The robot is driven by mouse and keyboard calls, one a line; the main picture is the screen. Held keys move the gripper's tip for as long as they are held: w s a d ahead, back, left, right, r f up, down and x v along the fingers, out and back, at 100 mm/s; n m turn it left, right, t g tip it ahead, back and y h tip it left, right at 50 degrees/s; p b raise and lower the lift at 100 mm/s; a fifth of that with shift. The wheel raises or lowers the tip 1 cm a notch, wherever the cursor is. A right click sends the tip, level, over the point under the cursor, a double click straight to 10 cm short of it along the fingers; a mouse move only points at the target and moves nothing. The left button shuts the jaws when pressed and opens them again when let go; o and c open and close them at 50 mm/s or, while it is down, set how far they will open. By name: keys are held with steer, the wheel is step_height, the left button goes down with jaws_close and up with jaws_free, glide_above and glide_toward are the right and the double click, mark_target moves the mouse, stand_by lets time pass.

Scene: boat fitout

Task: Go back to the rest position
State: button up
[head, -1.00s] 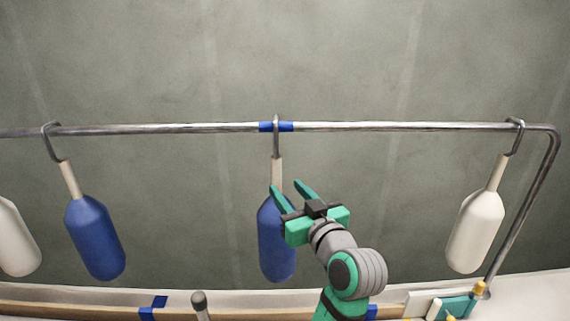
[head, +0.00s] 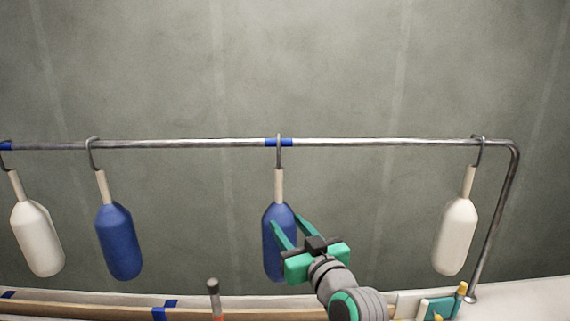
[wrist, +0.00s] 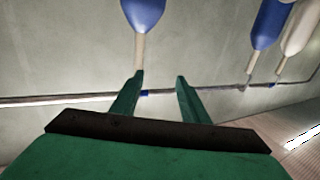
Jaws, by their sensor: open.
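My gripper (head: 287,219) is open and empty, with two green fingers apart. In the head view it is in front of the lower part of a blue fender (head: 277,240), which hangs by a hook at the blue-taped spot on the steel rail (head: 380,142). The gripper covers part of that fender. In the wrist view, which is upside down, the open fingers (wrist: 160,76) show with nothing between them but the wall and the rail (wrist: 70,98). A blue fender (wrist: 143,12) is above the left finger, apart from it.
A white fender (head: 456,238) hangs at the right. Another blue fender (head: 119,242) and a white one (head: 37,240) hang at the left. Below is a ledge with a wooden strip (head: 90,307), a dark-topped handle (head: 213,287) and a teal item (head: 440,308) at the lower right.

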step_height(320, 180, down, 11)
steer(key=d+m+h, duration=0.2)
steer(key=s+d+f+m+h, duration=0.1)
steer(key=s+f+h, duration=0.1)
steer(key=s+f, duration=0.7)
steer(key=s+d+f+m+h, duration=0.15)
steer(key=s+f, duration=0.35)
steer(key=f, duration=0.8)
steer(key=s+a+f+g+h, duration=0.1)
steer(key=s+f, duration=0.3)
steer(key=s, duration=0.4)
steer(key=s+a+f+h, duration=0.1)
steer(key=s+f, duration=0.2)
steer(key=s, duration=0.4)
steer(key=a+f+v, duration=0.1)
steer(key=v, duration=0.8)
steer(key=a+v, duration=0.2)
steer(key=v, duration=0.7)
steer(key=shift+s+f, duration=0.2)
steer(key=shift+f, duration=0.15)
steer(key=shift+w+y, duration=0.1)
steer(key=shift+y, duration=0.15)
